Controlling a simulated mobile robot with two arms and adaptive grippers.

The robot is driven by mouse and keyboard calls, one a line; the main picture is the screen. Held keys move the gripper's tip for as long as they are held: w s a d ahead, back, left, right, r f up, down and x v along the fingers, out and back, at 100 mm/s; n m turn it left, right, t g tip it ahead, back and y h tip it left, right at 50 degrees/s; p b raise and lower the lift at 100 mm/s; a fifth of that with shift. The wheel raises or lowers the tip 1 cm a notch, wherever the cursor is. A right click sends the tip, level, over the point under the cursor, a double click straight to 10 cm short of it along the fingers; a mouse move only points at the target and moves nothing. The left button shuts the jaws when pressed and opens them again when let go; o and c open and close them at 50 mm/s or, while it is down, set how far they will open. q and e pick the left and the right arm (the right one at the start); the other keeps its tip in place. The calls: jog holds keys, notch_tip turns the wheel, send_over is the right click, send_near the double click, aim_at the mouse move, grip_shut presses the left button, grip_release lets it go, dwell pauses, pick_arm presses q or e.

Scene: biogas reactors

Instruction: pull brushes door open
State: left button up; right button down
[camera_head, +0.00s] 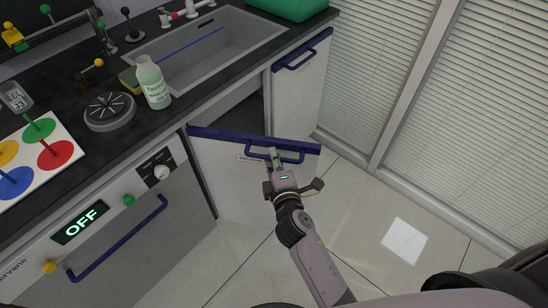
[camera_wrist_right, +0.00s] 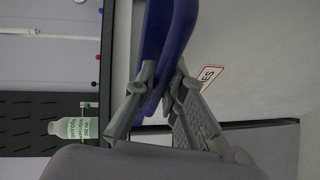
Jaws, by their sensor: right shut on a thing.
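The brushes door (camera_head: 232,176) is a white cabinet door with a blue top edge, a blue bar handle (camera_head: 290,152) and a small label. In the head view it stands swung out from the counter, with a dark gap behind it. My right gripper (camera_head: 274,156) is at the handle. In the right wrist view my right gripper (camera_wrist_right: 165,95) is shut on the blue handle (camera_wrist_right: 168,45), and part of the red-framed label (camera_wrist_right: 211,76) shows beside it. My left gripper is not in view.
A second white door (camera_head: 300,85) with a blue handle stands beyond the opening. A dishwasher-like front (camera_head: 130,235) reading OFF is at left. The counter holds a sink (camera_head: 210,50) and a bottle (camera_head: 153,85). The tiled floor (camera_head: 350,215) at right is clear.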

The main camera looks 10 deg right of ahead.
jog(key=c, duration=1.7)
grip_release()
jog(key=shift+o, duration=0.2)
jog(key=s+r, duration=0.1)
jog(key=s, duration=0.6)
jog(key=shift+s+r, duration=0.15)
jog(key=shift+r, duration=0.05)
jog(key=shift+a, duration=0.1)
